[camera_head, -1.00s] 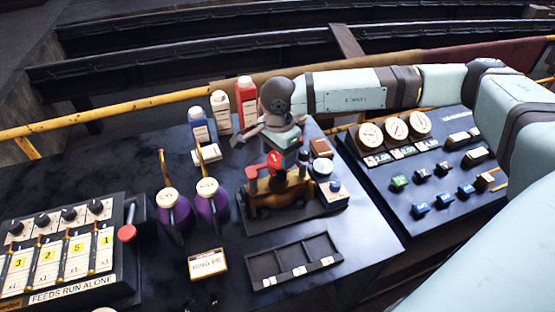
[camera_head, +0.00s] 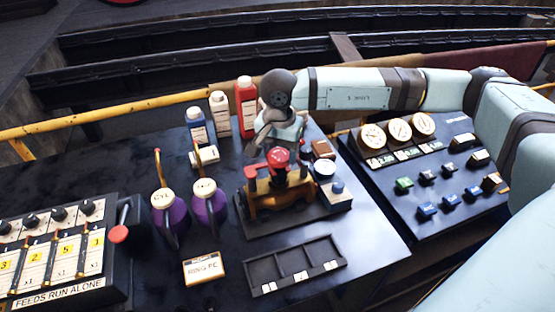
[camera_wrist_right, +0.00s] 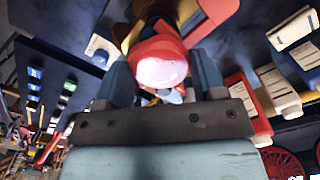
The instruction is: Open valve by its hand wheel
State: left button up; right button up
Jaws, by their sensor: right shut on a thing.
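The valve (camera_head: 282,198) is a brass-brown body with red parts on a dark base plate in the middle of the bench. Its red hand wheel (camera_head: 278,156) has a pale mark on top. My right gripper (camera_head: 279,146) comes down on the wheel from behind. In the right wrist view the red wheel (camera_wrist_right: 162,62) sits between the two fingers of my right gripper (camera_wrist_right: 164,80), which is shut on it. The fingers partly hide the wheel's sides. My left gripper is not in view.
Two purple oil cans (camera_head: 170,213) stand left of the valve, with bottles (camera_head: 246,105) behind. A black compartment tray (camera_head: 295,264) and a label block (camera_head: 203,268) lie in front. A gauge panel (camera_head: 425,165) stands right; a lever panel (camera_head: 50,255) stands left.

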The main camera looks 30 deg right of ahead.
jog(key=n+b, duration=0.3)
jog(key=n, duration=0.1)
jog(key=shift+f, duration=0.1)
jog(key=shift+n, duration=0.5)
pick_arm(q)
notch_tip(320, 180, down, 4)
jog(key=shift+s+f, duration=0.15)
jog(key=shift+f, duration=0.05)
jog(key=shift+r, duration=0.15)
